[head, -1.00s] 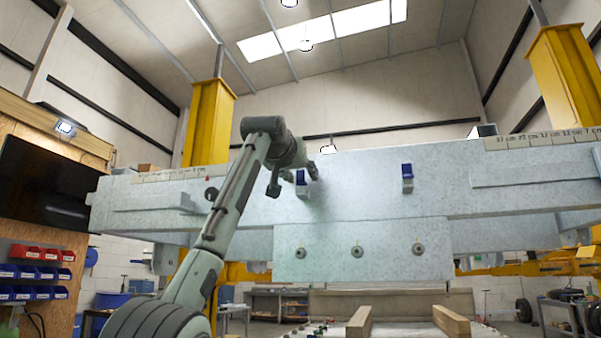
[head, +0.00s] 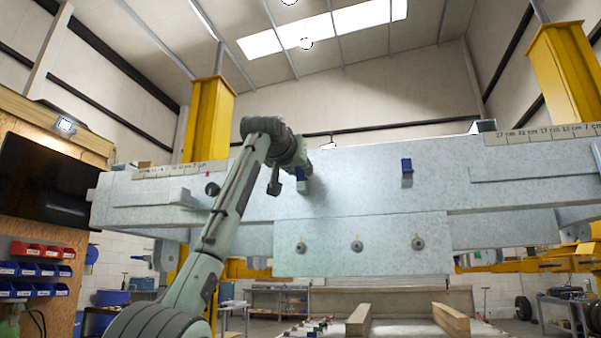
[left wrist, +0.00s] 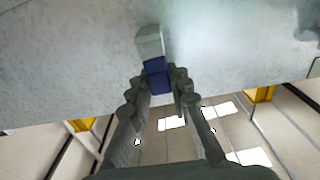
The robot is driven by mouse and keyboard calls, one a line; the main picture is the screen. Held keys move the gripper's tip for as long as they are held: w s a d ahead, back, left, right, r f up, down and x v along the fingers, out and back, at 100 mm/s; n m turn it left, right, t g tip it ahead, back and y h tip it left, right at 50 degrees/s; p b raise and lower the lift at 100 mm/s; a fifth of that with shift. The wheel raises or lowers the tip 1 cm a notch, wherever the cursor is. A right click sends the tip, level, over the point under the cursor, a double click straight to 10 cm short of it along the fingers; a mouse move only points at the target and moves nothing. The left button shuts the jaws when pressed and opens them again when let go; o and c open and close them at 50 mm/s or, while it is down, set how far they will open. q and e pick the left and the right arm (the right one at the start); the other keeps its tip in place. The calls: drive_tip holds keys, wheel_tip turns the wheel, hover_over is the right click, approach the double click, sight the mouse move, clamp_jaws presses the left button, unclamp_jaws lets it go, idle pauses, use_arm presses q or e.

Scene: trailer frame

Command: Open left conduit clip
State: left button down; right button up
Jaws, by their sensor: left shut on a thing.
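The left conduit clip (head: 307,172) is a small blue piece on the face of the pale grey trailer frame (head: 350,195). My left gripper (head: 303,165) is at it and partly covers it in the head view. In the left wrist view the blue clip (left wrist: 156,77) sits between the fingertips of my left gripper (left wrist: 154,84), which is shut on it. A pale grey block (left wrist: 149,41) adjoins the blue part. Whether the clip is open cannot be told. A second blue clip (head: 407,172) is farther right on the frame, untouched. My right gripper is not in view.
Several round bolts (head: 357,246) sit on the plate below the clips. Yellow columns (head: 208,120) stand behind the frame. A tool wall with red and blue bins (head: 38,270) is at the left. The frame face between the clips is clear.

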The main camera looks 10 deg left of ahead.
use_arm(q)
drive_tip(key=t+b, duration=0.2)
drive_tip(key=s+t+b, duration=0.1)
drive_tip(key=shift+f+t, duration=0.3)
drive_tip(key=shift+t, duration=0.1)
drive_tip(key=shift+s+t, duration=0.1)
drive_tip(key=shift+t, duration=0.5)
drive_tip(key=shift+s+t, duration=0.15)
drive_tip(key=shift+t, duration=0.45)
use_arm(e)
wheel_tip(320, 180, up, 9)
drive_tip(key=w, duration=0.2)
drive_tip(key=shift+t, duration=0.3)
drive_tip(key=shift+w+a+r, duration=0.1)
use_arm(q)
drive_tip(key=c, duration=1.4)
unclamp_jaws()
drive_tip(key=shift+s, duration=0.15)
drive_tip(key=v, duration=1.1)
drive_tip(key=shift+s+f, duration=0.25)
drive_tip(key=shift+f, duration=0.1)
